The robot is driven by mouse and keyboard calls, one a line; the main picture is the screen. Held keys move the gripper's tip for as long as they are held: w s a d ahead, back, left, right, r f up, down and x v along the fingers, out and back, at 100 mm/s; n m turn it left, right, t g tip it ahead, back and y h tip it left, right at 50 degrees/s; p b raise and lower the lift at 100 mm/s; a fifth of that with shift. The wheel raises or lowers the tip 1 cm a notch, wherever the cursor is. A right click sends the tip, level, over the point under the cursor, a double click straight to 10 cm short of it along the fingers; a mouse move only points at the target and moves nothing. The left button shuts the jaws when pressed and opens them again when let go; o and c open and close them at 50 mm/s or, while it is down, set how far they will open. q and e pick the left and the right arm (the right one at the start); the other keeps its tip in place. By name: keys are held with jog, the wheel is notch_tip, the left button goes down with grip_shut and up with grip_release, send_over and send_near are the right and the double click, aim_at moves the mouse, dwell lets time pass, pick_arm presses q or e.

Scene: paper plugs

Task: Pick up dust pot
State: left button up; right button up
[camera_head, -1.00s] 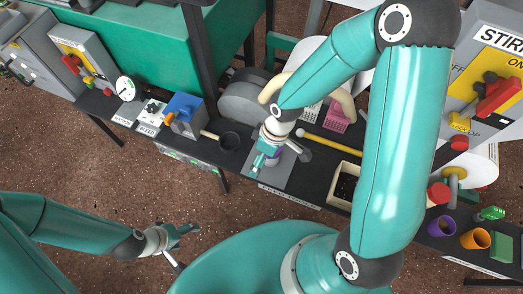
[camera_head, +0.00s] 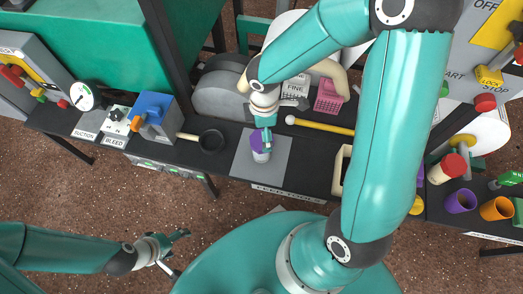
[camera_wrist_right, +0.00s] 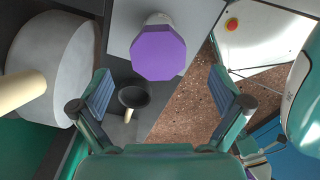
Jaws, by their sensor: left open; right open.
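The pot with a purple eight-sided lid (camera_head: 259,142), which I take to be the dust pot, stands on a grey mat (camera_head: 277,166) on the dark bench. Its lid (camera_wrist_right: 158,53) is seen from above in the right wrist view, ahead of and between the open fingers of my right gripper (camera_wrist_right: 157,88), apart from both. In the head view my right gripper (camera_head: 266,124) is over the pot and partly hides it. My left gripper (camera_head: 171,251) is open and empty over the floor, away from the bench.
A black pan (camera_head: 212,141) and a blue box (camera_head: 155,107) stand left of the mat. A yellow rod (camera_head: 322,127), a pink basket (camera_head: 329,96) and a cream tray (camera_head: 341,168) are to the right. A grey wheel (camera_head: 222,91) stands close behind.

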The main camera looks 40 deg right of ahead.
aim_at(261, 139)
jog(key=shift+w+a+f+b, duration=0.1)
jog(key=shift+f+b, duration=0.55)
jog(key=shift+f, duration=0.9)
jog(key=shift+w+a+f+b, duration=0.1)
jog(key=shift+f+b, duration=0.5)
jog(key=shift+f, duration=0.9)
jog(key=c, duration=1.7)
jog(key=shift+r, duration=0.15)
